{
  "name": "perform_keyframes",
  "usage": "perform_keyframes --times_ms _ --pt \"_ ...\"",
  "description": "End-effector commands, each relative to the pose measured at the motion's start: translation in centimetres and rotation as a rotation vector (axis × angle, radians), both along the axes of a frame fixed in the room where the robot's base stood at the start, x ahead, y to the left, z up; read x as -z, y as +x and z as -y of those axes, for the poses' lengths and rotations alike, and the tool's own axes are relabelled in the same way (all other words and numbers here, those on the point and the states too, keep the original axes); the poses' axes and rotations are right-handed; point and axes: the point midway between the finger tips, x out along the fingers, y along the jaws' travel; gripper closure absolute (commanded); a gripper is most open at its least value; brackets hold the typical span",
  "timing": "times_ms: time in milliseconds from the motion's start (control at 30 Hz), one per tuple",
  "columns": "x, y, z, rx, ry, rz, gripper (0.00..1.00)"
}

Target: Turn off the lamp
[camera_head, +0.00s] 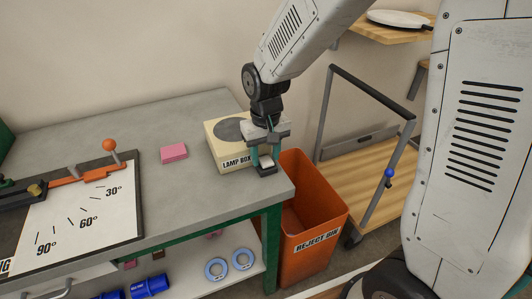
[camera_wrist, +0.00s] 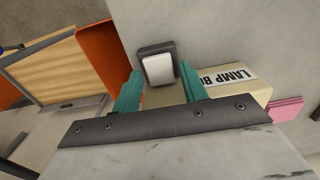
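The cream lamp box (camera_head: 214,146), labelled "LAMP BOX" and with a grey disc on top, sits near the right end of the grey workbench. It also shows in the wrist view (camera_wrist: 253,92), partly hidden by a finger. A small switch with a dark frame and white rocker (camera_head: 266,164) lies on the bench beside the box, near the corner. The switch is clear in the wrist view (camera_wrist: 158,69). My gripper (camera_head: 265,158) points down over the switch, its teal fingers apart and empty. Contact with the switch cannot be told. No lamp glow is visible.
A pink block (camera_head: 174,153) lies left of the box. An angle board with an orange-handled lever (camera_head: 88,175) is at the left. An orange reject bin (camera_head: 312,222) stands below the bench's right edge, with a wooden cart (camera_head: 362,174) beyond. The front bench top is clear.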

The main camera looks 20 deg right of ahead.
Motion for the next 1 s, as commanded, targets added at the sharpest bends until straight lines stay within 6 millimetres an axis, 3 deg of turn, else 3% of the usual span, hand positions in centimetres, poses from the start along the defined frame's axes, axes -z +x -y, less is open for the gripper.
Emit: perform_keyframes --times_ms 33,100,533,833,867,900,933,1000 --pt "-0.01 0.0 0.0 0.0 0.0 0.0 0.72" --pt "-0.02 0.0 0.0 0.0 0.0 0.0 0.92" --pt "-0.03 -0.55 0.07 0.001 0.012 0.148 0.92" --pt "-0.03 -0.5 0.07 0.001 0.013 0.159 0.92" --pt "-0.03 -0.5 0.07 0.001 0.013 0.159 0.64" --pt "-0.03 -0.5 0.07 0.001 0.013 0.159 0.52" --pt "-0.03 -0.5 0.07 0.001 0.013 0.159 0.47" --pt "-0.03 -0.51 0.06 0.0 0.013 0.159 0.47"
